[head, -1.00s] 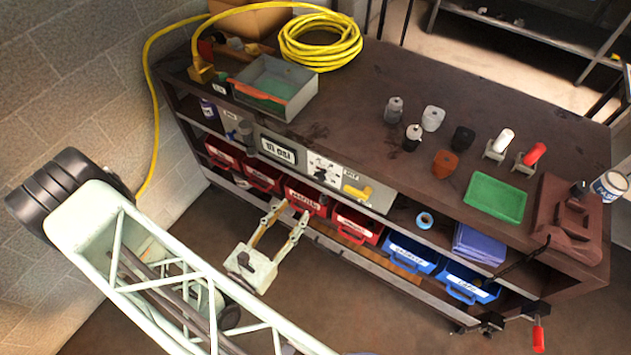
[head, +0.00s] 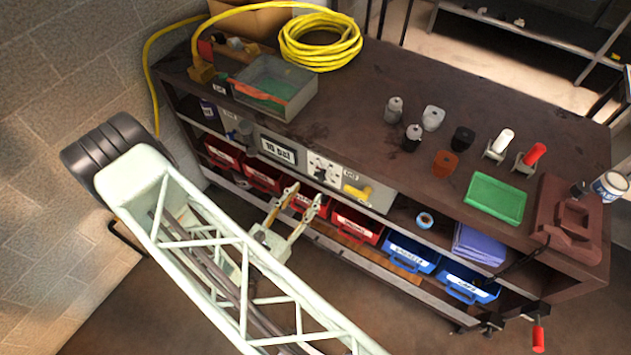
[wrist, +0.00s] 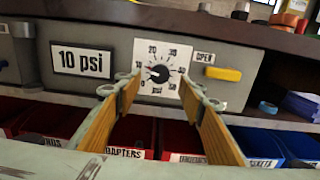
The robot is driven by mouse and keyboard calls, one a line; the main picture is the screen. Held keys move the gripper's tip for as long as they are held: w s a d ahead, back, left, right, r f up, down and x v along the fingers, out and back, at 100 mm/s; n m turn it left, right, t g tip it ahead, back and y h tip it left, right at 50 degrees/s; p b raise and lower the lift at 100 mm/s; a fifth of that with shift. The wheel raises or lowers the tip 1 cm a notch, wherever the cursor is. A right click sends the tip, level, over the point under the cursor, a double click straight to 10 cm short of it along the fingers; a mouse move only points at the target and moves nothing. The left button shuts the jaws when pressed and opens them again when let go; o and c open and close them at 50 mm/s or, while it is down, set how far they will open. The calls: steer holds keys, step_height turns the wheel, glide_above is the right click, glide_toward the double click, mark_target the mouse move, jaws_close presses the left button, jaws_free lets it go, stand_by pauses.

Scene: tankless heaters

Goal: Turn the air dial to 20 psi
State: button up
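The air dial (wrist: 160,73) is a dark round knob on a white square plate with numbers and "psi", in the wrist view's middle. It also shows in the head view (head: 321,174), on the grey panel. Its pointer seems to aim left, but is too small to read surely. A sign (wrist: 83,62) left of it reads "10 psi"; it shows in the head view too (head: 278,150). My gripper (wrist: 158,86) is open and empty, its two fingers spread either side of the dial in the picture. In the head view my gripper (head: 304,193) is just in front of the panel, apparently short of the dial.
A yellow handle (wrist: 222,74) marked "OPEN" is right of the dial. Red bins (wrist: 130,138) and blue bins (head: 408,251) sit on the shelf below the panel. The bench top (head: 340,110) above carries a yellow hose (head: 320,55), several bottles and a green tray (head: 495,198).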

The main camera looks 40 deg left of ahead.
mark_target(318, 178)
steer(key=shift+w+a, duration=0.2)
steer(key=shift+w, duration=3.2)
steer(key=shift+c, duration=0.7)
steer(key=c, duration=0.7)
